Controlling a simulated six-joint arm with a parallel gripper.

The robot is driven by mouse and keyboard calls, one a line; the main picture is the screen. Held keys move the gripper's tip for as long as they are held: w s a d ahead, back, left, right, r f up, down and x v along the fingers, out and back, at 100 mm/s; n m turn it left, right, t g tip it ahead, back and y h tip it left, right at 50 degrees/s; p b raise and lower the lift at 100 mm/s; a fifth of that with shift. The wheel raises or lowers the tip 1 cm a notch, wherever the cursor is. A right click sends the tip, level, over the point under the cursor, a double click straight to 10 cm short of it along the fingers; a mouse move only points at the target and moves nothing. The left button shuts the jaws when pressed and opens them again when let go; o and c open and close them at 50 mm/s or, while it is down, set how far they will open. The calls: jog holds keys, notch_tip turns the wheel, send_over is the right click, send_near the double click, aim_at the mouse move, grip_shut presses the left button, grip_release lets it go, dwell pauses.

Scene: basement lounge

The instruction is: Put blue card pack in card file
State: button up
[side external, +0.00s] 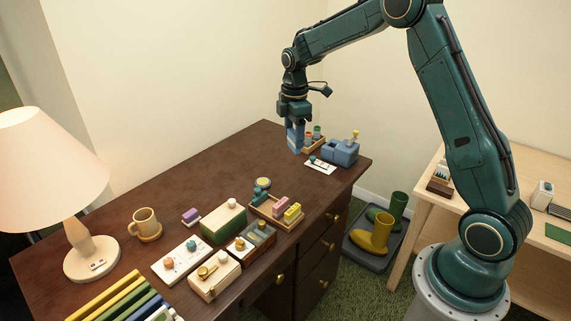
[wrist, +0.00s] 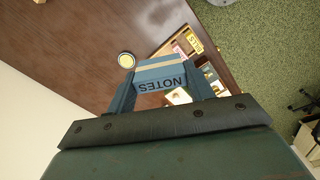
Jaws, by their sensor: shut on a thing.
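My gripper (side external: 296,138) is shut on the blue card pack (side external: 293,139) and holds it at the back right of the dark desk, beside a small rack of bottles. In the wrist view the pack (wrist: 160,76) sits between both fingers, with "NOTES" reading upside down and a pale stripe across it. The card file (side external: 267,219) appears to be the wooden tray nearer the desk's middle, holding a pink pack (side external: 281,205) and a yellow pack (side external: 292,213). The tray also shows in the wrist view (wrist: 160,50), apart from the held pack and partly hidden behind it.
A blue-grey box (side external: 342,153) and a white card (side external: 320,165) stand near the gripper.

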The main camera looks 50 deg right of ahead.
jog(key=w+a+m, duration=0.3)
jog(key=a+m, duration=0.4)
jog(key=m, duration=0.5)
jog(key=shift+w+a+r, duration=0.15)
jog(key=shift+w+r, duration=0.05)
jog(key=shift+r, duration=0.15)
jog(key=shift+f, duration=0.1)
notch_tip(320, 180, down, 16)
jog(key=shift+r, duration=0.2)
jog(key=shift+f, duration=0.1)
jog(key=shift+f, duration=2)
jog(key=shift+f, duration=0.1)
